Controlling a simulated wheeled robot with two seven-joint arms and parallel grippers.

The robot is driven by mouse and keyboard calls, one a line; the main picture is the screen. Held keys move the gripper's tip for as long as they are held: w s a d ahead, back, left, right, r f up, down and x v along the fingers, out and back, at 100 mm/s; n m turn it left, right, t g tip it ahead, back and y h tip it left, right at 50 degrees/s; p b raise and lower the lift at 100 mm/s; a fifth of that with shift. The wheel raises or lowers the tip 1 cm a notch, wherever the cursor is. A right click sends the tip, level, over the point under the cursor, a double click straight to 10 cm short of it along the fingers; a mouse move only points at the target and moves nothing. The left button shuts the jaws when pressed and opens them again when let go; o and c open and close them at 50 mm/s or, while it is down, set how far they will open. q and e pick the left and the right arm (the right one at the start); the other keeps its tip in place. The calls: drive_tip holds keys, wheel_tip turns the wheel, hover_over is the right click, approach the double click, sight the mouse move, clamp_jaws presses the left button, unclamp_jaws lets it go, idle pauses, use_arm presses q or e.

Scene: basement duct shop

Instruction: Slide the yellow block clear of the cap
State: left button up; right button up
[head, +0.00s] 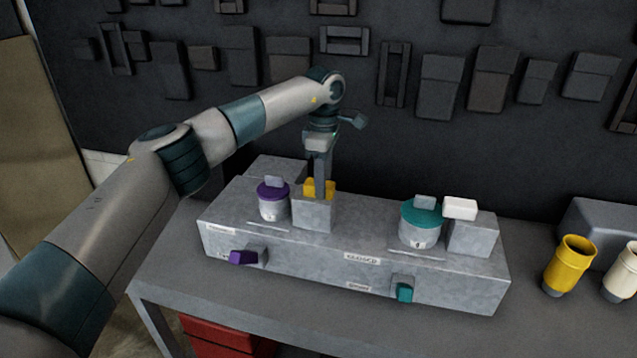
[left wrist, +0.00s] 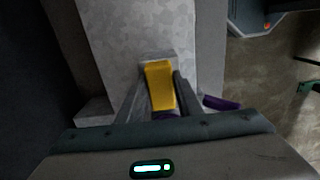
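The yellow block (head: 308,188) sits on top of a grey metal pedestal (head: 312,214), right beside the purple cap (head: 272,192) on its round pot. My left gripper (head: 320,192) points straight down at the block, and one finger hides its middle. In the left wrist view the yellow block (left wrist: 160,84) lies between my two fingers (left wrist: 161,92), one close on each side. Whether they press on it I cannot tell. A bit of purple shows just below the block there. My right gripper is not in view.
On the same long metal box (head: 310,250), a teal cap (head: 421,216) stands beside a white block (head: 460,208) on another pedestal. Purple (head: 243,257) and teal (head: 404,292) knobs stick out in front. A yellow cup (head: 569,264) stands at the right.

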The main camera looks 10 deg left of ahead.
use_arm(q)
drive_tip(key=o, duration=0.4)
drive_tip(key=shift+d, duration=0.25)
drive_tip(key=shift+c, duration=0.2)
drive_tip(key=shift+d, duration=0.1)
drive_tip(key=shift+r, duration=0.1)
drive_tip(key=shift+a+r, duration=0.1)
drive_tip(key=shift+a, duration=0.1)
drive_tip(key=shift+w+r+b, duration=0.1)
drive_tip(key=shift+r+b, duration=0.35)
drive_tip(key=shift+r, duration=0.15)
wheel_tip(320, 180, up, 8)
drive_tip(key=b, duration=0.2)
drive_tip(key=shift+d+f+b, duration=0.15)
drive_tip(key=shift+f+b, duration=0.1)
drive_tip(key=shift+b, duration=0.1)
wheel_tip(320, 180, up, 8)
drive_tip(key=shift+r+b, duration=0.25)
drive_tip(key=shift+b, duration=0.1)
drive_tip(key=shift+s+f, duration=0.15)
drive_tip(key=shift+s, duration=0.05)
